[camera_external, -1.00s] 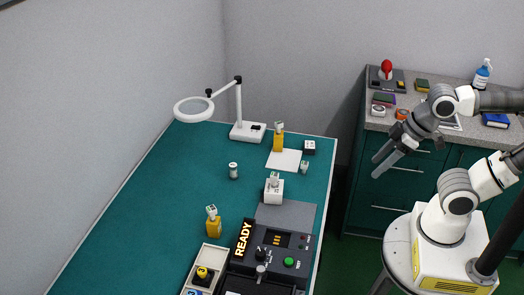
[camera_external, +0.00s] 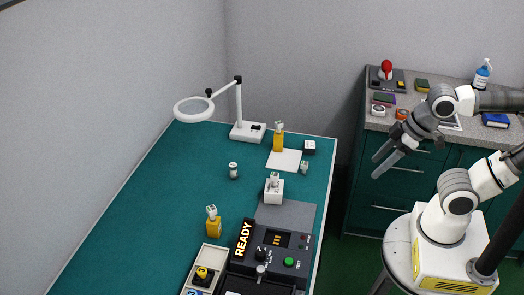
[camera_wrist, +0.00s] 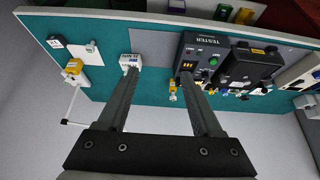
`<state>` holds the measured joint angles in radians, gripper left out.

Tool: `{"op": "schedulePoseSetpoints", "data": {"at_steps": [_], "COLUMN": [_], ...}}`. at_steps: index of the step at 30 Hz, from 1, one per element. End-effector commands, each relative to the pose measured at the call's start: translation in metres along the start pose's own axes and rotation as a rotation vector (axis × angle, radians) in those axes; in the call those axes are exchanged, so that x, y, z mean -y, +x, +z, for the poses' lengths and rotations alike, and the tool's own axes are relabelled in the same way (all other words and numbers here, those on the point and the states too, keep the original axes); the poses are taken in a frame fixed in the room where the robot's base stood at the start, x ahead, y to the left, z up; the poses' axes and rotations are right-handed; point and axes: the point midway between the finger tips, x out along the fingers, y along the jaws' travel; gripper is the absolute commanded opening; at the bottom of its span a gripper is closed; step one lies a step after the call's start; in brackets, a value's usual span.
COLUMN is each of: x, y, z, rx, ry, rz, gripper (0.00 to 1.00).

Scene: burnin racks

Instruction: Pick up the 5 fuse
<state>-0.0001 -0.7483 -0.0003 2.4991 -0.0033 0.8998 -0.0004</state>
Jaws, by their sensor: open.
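No 5 marking is legible, so I cannot tell which piece is the 5 fuse. A small grey-white cylinder (camera_external: 233,171) stands upright on the teal bench mat, and a similar one (camera_external: 304,167) stands near the right edge. A white block (camera_external: 274,193) with a piece upright on it stands mid-bench; it also shows in the wrist view (camera_wrist: 130,62). A yellow piece with a white top (camera_external: 213,224) stands near the front, and another (camera_external: 278,140) at the back. My gripper (camera_external: 378,168) is open and empty, right of the bench; its fingers also show in the wrist view (camera_wrist: 158,76).
A black tester (camera_external: 273,250) with a lit READY sign (camera_external: 243,239) stands at the front right. A tray (camera_external: 190,291) holds a yellow-black piece. A ring lamp (camera_external: 194,109) overhangs the back left. A cluttered grey counter (camera_external: 445,124) is at right. The left mat is clear.

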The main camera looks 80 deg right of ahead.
Motion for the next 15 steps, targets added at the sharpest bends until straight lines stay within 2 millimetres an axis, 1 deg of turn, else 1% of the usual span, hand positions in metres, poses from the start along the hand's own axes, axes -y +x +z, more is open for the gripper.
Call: {"op": "schedulePoseSetpoints", "data": {"at_steps": [2, 5, 8, 12, 14, 15], "x": [-0.004, -0.019, -0.044, -0.082, -0.097, -0.107], "y": [0.002, 0.009, 0.020, 0.039, 0.049, 0.055], "z": [-0.004, -0.015, -0.035, -0.070, -0.085, -0.096], "rx": [0.006, 0.028, 0.060, 0.114, 0.139, 0.155], "ry": [-0.017, -0.074, -0.173, -0.352, -0.434, -0.489], "rz": [0.016, 0.070, 0.159, 0.297, 0.353, 0.390], "gripper": [0.67, 0.67, 0.67, 0.67, 0.67, 0.67]}}
